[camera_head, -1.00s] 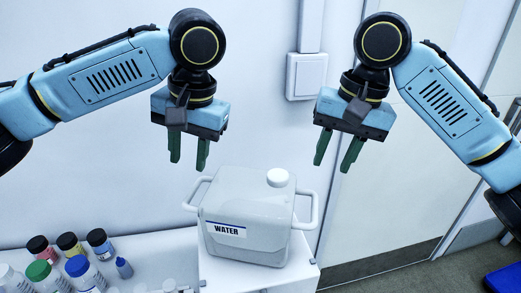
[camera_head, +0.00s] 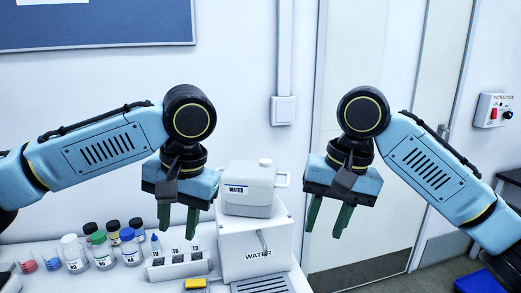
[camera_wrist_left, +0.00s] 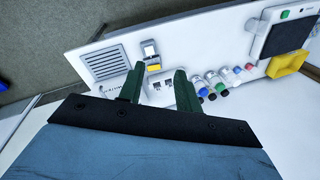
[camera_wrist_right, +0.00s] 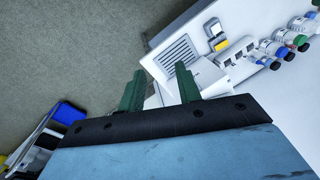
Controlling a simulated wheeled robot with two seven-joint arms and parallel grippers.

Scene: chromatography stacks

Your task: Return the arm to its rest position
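My left gripper (camera_head: 178,230) hangs fingers down at the left of the head view, green fingers apart and empty. The left wrist view also shows its fingers (camera_wrist_left: 155,85) with a gap between them. My right gripper (camera_head: 322,234) hangs fingers down to the right of the water container, fingers apart and empty. Its fingers also show apart in the right wrist view (camera_wrist_right: 160,85). Both arms are bent and raised. Neither gripper appears to touch anything.
A white container labelled WATER (camera_head: 250,205) stands on a white dispenser (camera_head: 238,252). Several capped bottles (camera_head: 103,250) and a grey rack (camera_head: 178,268) are on the bench at the lower left. A switch box (camera_head: 496,108) is on the wall at the right. A door (camera_head: 385,60) is behind my right arm.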

